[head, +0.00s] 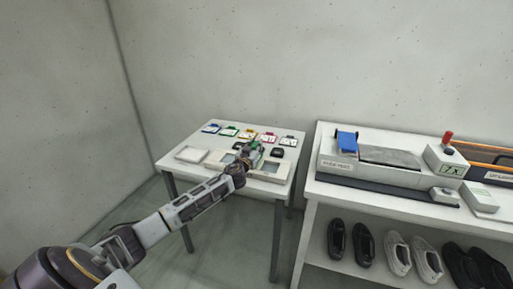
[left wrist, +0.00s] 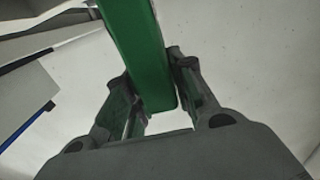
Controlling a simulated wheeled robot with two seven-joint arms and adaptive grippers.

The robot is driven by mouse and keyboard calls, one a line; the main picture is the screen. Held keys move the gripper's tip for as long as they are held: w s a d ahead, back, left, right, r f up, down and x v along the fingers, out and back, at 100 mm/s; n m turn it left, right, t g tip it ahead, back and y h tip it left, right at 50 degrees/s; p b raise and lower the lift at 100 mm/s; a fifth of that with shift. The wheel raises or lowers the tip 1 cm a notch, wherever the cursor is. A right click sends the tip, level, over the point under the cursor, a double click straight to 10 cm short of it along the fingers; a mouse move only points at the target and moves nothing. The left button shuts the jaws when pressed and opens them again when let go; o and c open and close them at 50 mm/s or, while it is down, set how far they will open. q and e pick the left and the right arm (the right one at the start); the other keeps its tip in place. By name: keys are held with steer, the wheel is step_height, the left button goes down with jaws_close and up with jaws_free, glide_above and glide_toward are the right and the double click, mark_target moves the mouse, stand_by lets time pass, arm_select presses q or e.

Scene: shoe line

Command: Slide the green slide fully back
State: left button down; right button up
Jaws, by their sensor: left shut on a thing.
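My left gripper (head: 251,151) is over the white table on the left in the head view. In the left wrist view my left gripper (left wrist: 152,86) has a finger on each side of a long green bar, which looks like the green slide (left wrist: 138,50), and is shut on it. The bar runs up out of the picture, so its far end is hidden. In the head view only a small bit of green (head: 255,143) shows at the fingertips; how far along its travel the slide stands cannot be told. My right gripper is not in view.
A longer bench (head: 312,188) stands at right with a blue-topped machine (head: 347,141), a red-knobbed box and shoes below.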

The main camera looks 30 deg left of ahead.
arm_select(q)
steer(key=s+a, duration=0.1)
steer(key=a, duration=0.5)
steer(key=s+a+p, duration=0.1)
steer(key=s+a, duration=0.1)
steer(key=a, duration=0.5)
steer(key=s+a, duration=0.1)
steer(key=a, duration=0.5)
steer(key=shift+s+a+r, duration=0.1)
steer(key=shift+s+a, duration=0.25)
steer(key=shift+s, duration=0.05)
steer(key=shift+s+a, duration=0.1)
steer(key=shift+a, duration=0.35)
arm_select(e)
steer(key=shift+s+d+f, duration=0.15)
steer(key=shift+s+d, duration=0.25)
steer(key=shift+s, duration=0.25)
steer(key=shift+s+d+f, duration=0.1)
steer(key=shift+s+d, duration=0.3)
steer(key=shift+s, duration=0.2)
arm_select(q)
steer(key=shift+a, duration=0.1)
steer(key=c, duration=1.6)
jaws_free()
steer(key=o, duration=0.4)
steer(key=shift+a, duration=0.1)
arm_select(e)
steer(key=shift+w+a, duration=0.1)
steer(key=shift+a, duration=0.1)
